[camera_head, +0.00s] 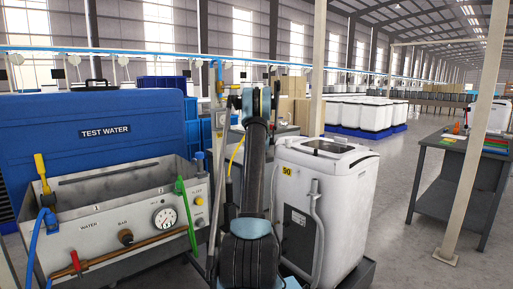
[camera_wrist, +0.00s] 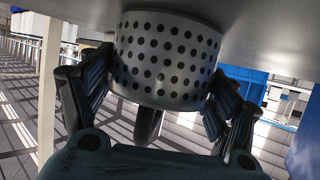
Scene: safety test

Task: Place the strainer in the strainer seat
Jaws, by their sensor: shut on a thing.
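A light grey metal strainer (camera_wrist: 167,60) with rows of round dark holes fills the upper middle of the wrist view. My gripper (camera_wrist: 155,100) has its dark fingers on both sides of the strainer and is shut on it. A smooth grey surface (camera_wrist: 265,35) spreads above and to the right of the strainer; I cannot tell whether it touches it. In the head view my arm hides the gripper and the strainer. I cannot make out the strainer seat in either view.
A white washing machine (camera_head: 330,195) stands right of my arm. A grey test panel (camera_head: 115,215) with gauge, valves and pipes stands left, before a blue tank (camera_head: 50,120).

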